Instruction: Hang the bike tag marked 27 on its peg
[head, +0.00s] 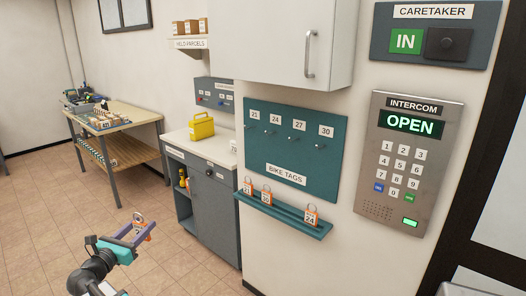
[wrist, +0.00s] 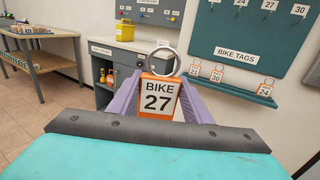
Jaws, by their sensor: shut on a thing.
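My gripper (head: 135,236) is shut on the bike tag marked 27 (wrist: 159,98), an orange-edged white tag with a metal ring on top. In the wrist view the tag stands upright between the purple fingers, reading BIKE 27, with its ring above them. The teal bike tags board (head: 258,157) is on the wall to the right, apart from my gripper. Its peg under the 27 label (head: 294,138) is bare. The other labels on the board read 21, 24 and 30, and their pegs are bare too.
A teal ledge (head: 290,222) below the board holds three orange tags; one reads 24 (head: 310,216). A grey cabinet (head: 212,205) with a yellow container (head: 201,127) stands left of the board. A white wall cupboard (head: 290,45) hangs above it. The tiled floor around my gripper is clear.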

